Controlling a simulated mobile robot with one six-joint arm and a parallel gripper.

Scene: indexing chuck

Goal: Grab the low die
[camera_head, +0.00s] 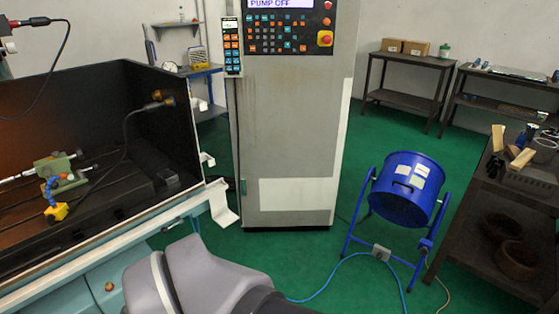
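I cannot make out a die in this view. Inside the open machine tub at the left, a green fixture (62,171) stands on the dark bed with a metal rod to its left. A blue jointed hose with a yellow base (56,211) stands in front of it. My gripper is not in view; only grey and black links of my arm show at the bottom centre, outside the tub.
The tub's front rail (120,243) runs between my arm and the bed. A tall control cabinet (292,130) stands at centre. A blue drum fan (405,190) and a dark workbench (520,188) with wooden blocks stand at right. Green floor is open between cabinet and fan.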

